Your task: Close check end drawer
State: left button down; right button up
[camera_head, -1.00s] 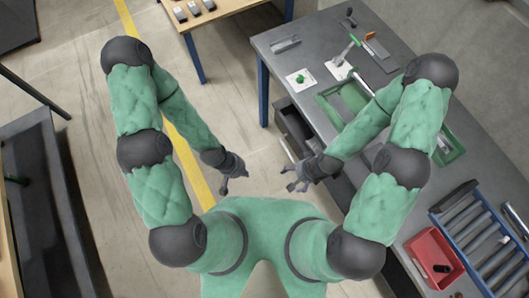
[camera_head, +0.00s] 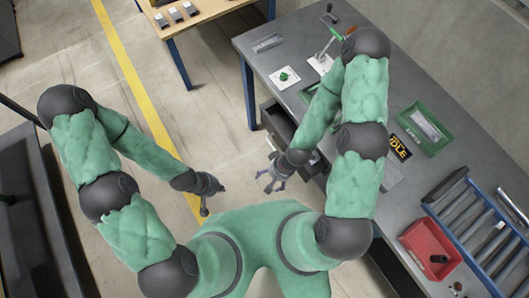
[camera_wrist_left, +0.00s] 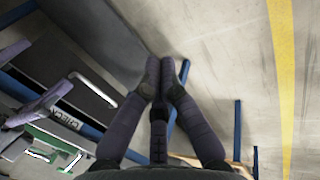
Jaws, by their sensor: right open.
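The drawer (camera_head: 279,121) sticks out open from the long left side of the grey bench, with its dark inside showing. A label reading CHECK (camera_wrist_left: 64,117) shows beside a blue bench edge in the left wrist view. My right gripper (camera_head: 266,176) is open and empty just in front of the drawer's near end; I cannot tell whether it touches the drawer. It also shows in the left wrist view (camera_wrist_left: 45,105). My left gripper (camera_head: 213,200) hangs over the floor to the left, away from the drawer. Its fingertips look close together in the left wrist view (camera_wrist_left: 159,75), holding nothing.
The grey bench (camera_head: 283,62) carries a green tray (camera_head: 425,128), an IDLE sign (camera_head: 398,147), a red bin (camera_head: 430,247) and a roller rack (camera_head: 480,215). A wooden table (camera_head: 205,12) stands at the back. Floor with a yellow line (camera_head: 135,75) lies clear on the left.

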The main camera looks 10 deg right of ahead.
pick_arm(q)
jog(key=s+d+f+n+g+h+b, duration=0.2)
jog(key=s+f+n+g+b, duration=0.1)
jog(key=s+f+n+b, duration=0.25)
jog(key=s+d+f+n+g+h+b, duration=0.2)
jog(key=f+n+g+b, duration=0.15)
jog(key=f+n, duration=0.4)
jog(key=w+d+n+t+h+b, duration=0.4)
jog(key=w+d+n+h, duration=0.3)
jog(key=n, duration=0.7)
jog(key=w+a+r+n+t+h+b, duration=0.2)
jog(key=w+n+t+h, duration=0.2)
jog(key=w+n+t, duration=0.6)
jog(key=b+x, duration=0.2)
jog(key=x, duration=1.1)
jog(key=shift+f+n+g, duration=0.25)
jog(key=shift+n+g, duration=0.05)
jog(key=shift+g, duration=0.15)
